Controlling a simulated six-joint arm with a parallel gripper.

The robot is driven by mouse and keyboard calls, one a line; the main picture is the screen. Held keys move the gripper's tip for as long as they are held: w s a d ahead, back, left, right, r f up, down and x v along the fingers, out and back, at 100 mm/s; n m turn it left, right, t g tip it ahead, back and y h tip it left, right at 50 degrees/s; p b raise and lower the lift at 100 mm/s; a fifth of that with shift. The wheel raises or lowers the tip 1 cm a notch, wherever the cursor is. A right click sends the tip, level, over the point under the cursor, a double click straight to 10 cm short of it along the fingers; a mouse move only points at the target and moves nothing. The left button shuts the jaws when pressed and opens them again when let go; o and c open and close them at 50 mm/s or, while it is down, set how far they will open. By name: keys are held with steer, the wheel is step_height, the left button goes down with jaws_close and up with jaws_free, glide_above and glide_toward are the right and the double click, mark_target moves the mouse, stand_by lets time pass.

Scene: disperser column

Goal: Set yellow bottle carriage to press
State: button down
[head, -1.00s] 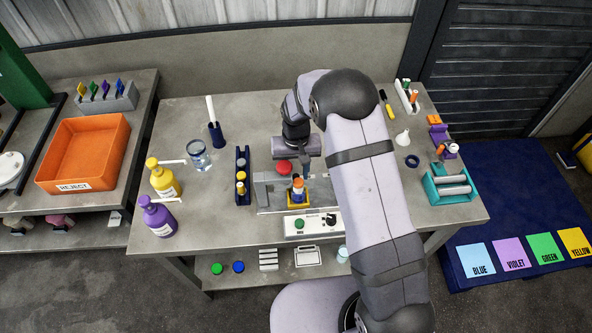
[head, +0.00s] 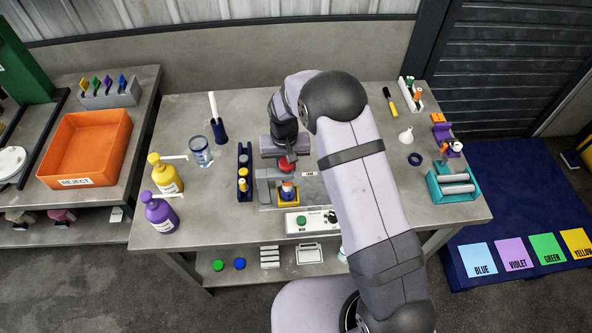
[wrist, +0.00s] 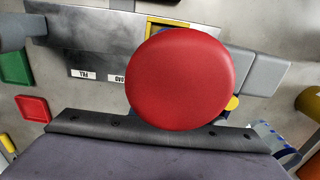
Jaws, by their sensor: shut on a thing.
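The yellow bottle carriage (head: 289,203) is in the grey press fixture (head: 264,190) at the middle of the table. A small bottle with some orange on it (head: 288,190) stands in it. A red round knob (head: 285,165) is just behind the bottle in the head view; in the wrist view the red knob (wrist: 180,75) fills the middle and hides much behind it. A yellow edge (wrist: 165,24) shows above it. My gripper (head: 290,158) is behind the knob, shut; it has moved together with the carriage, but its contact is hidden.
A control box with a green button (head: 301,221) is in front of the fixture. A dark blue rack (head: 243,174) with bottles stands close on its left. Yellow (head: 166,175) and purple (head: 158,212) pump bottles are farther left. In the wrist view, FILL and LOAD labels (wrist: 100,76) show upside down.

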steer(key=shift+a, duration=0.15)
steer(key=c, duration=1.7)
jaws_free()
steer(key=shift+a, duration=0.15)
steer(key=shift+o, duration=0.2)
steer(key=shift+r, duration=0.1)
steer(key=shift+r+b, duration=1.2)
steer(key=shift+r, duration=2.45)
steer(key=s+d+r+t+p, duration=0.2)
steer(key=d+r+p, duration=0.2)
steer(key=r, duration=0.5)
steer(key=s+d+f+b, duration=0.1)
steer(key=s+d, duration=0.2)
steer(key=s, duration=0.4)
steer(key=s+d+f+g+b, duration=0.1)
steer(key=s+d+f, duration=0.1)
steer(key=s, duration=0.5)
steer(key=s+d+f+g+b, duration=0.1)
steer(key=s+d+f+b, duration=0.1)
steer(key=s+d, duration=0.2)
steer(key=s, duration=0.3)
steer(key=shift+s, duration=0.35)
